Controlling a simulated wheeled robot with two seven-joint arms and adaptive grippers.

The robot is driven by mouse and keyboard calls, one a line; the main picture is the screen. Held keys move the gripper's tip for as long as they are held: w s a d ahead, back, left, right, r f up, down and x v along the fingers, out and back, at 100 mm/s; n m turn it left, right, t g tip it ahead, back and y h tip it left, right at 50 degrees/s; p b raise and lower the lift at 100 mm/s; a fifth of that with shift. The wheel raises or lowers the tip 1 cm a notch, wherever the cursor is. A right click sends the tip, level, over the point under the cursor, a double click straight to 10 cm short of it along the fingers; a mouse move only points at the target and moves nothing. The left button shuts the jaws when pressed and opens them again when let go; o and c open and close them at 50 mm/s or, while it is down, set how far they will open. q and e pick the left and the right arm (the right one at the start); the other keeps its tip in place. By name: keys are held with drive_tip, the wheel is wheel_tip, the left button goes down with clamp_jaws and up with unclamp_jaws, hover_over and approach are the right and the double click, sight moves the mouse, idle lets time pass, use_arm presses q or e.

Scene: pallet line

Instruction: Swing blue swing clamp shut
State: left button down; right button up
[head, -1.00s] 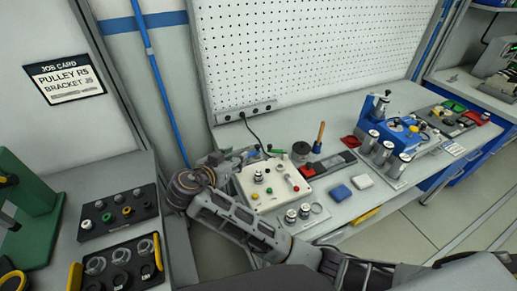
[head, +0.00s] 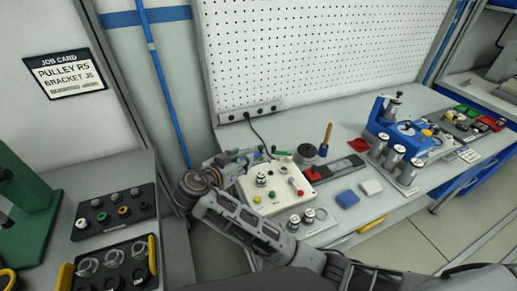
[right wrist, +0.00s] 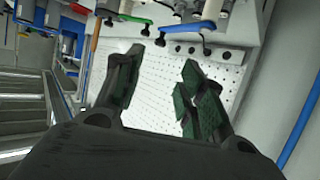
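A blue swing clamp arm (right wrist: 187,28) shows at the top of the right wrist view, with a dark tip at its left end. A green lever (right wrist: 128,18) is left of it. In the head view a green handle (head: 281,153) shows at the back of the white fixture box (head: 262,205); the blue arm is too small to make out surely there. My right gripper (head: 240,158) is at the box's back left corner. In its wrist view the right gripper's fingers (right wrist: 160,92) are apart, with nothing between them. The left gripper is out of view.
A blue fixture (head: 405,132) with metal cylinders stands on the bench to the right. The pegboard (head: 320,60) rises behind. Dark part trays (head: 115,212) are at left.

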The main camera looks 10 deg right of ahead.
drive_tip(key=p, duration=0.1)
approach(260, 147)
drive_tip(key=w, duration=0.1)
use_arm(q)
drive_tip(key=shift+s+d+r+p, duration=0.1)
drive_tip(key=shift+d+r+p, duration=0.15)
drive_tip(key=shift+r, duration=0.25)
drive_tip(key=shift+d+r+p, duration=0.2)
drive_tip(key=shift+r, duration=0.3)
use_arm(e)
drive_tip(key=shift+s+x, duration=0.25)
drive_tip(key=shift+x, duration=3.65)
drive_tip(key=shift+d+f, duration=0.2)
clamp_jaws()
